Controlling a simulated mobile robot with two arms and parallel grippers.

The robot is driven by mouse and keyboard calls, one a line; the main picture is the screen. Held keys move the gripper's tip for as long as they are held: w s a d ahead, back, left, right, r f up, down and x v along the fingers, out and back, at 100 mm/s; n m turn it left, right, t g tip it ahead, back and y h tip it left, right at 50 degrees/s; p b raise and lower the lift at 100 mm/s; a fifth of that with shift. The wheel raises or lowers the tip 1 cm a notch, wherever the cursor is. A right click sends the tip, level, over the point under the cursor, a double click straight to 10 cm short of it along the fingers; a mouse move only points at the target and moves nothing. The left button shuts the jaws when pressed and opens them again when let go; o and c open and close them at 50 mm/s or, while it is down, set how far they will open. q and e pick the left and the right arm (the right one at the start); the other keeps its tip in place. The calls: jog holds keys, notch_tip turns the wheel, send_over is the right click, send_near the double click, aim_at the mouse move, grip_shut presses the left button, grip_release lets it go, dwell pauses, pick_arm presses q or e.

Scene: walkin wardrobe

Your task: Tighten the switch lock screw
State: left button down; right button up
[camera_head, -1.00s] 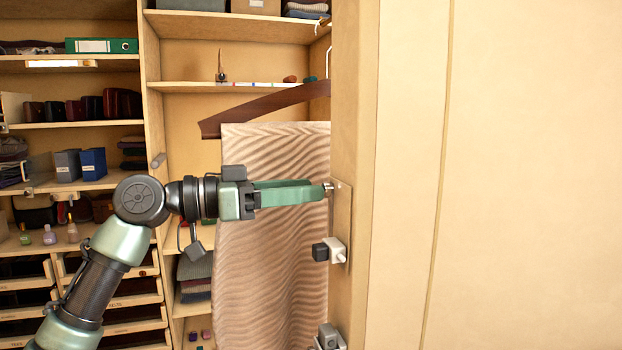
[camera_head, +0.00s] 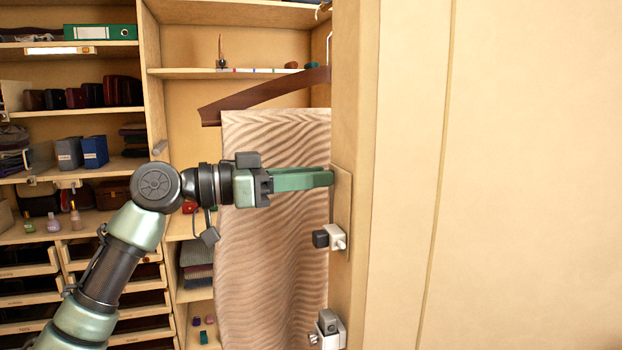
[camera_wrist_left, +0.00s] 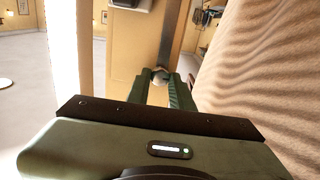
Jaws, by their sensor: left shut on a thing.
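My left gripper (camera_head: 329,179) comes in from the left with its green fingers level. Its fingertips are shut at the upper part of a beige plate (camera_head: 341,210) on the edge of the upright panel. In the left wrist view a small rounded screw head (camera_wrist_left: 160,74) shows between the fingertips. In the head view the fingers hide the screw. Below it on the same plate sits a switch (camera_head: 330,237) with a black block and a white body. My right gripper is not in view.
A patterned cloth (camera_head: 270,230) hangs from a brown hanger (camera_head: 265,94) close behind my left fingers. A grey and white fitting (camera_head: 328,330) sits lower on the panel edge (camera_head: 352,120). Shelves (camera_head: 75,115) with boxes and bottles stand behind at left.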

pick_arm(q)
jog(key=shift+s+f+m+b, duration=0.1)
jog(key=shift+m+b, duration=3.65)
jog(key=shift+m, duration=5.15)
jog(key=c, duration=1.2)
grip_release()
jog(key=shift+d, duration=0.15)
jog(key=shift+c, duration=0.2)
